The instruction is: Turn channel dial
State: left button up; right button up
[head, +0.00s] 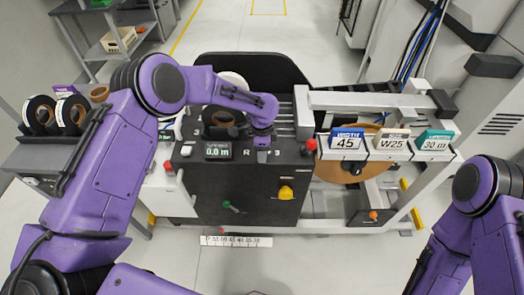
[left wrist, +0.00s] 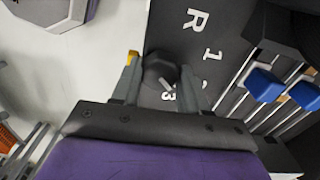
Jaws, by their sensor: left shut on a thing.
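The channel dial (left wrist: 158,72) is a dark knob with a pale pointer line on a black panel, with the marks R, 1 and 3 around it. In the left wrist view my left gripper (left wrist: 160,84) has one finger on each side of the dial and is shut on it. In the head view my left gripper (head: 262,143) reaches down onto the top of the machine's black panel (head: 240,185) and hides the dial. The R and 3 marks show on either side of it. My right arm shows at the right edge, but its gripper is out of frame.
The panel has a display (head: 218,151) reading 0.0 m, a yellow knob (head: 286,193), a green lever (head: 231,207) and a red button (head: 311,145). Signs 45, W25 and 30 m stand on the right. Blue blocks (left wrist: 264,85) on rails lie right of the dial.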

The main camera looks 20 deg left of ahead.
pick_arm(q)
jog(key=m, duration=0.4)
jog(key=shift+m, duration=0.4)
dwell(0.4)
jog(key=o, duration=1.1)
jog(key=shift+c, duration=0.2)
notch_tip(320, 180, up, 10)
jog(key=b, duration=0.2)
jog(key=shift+r, duration=0.25)
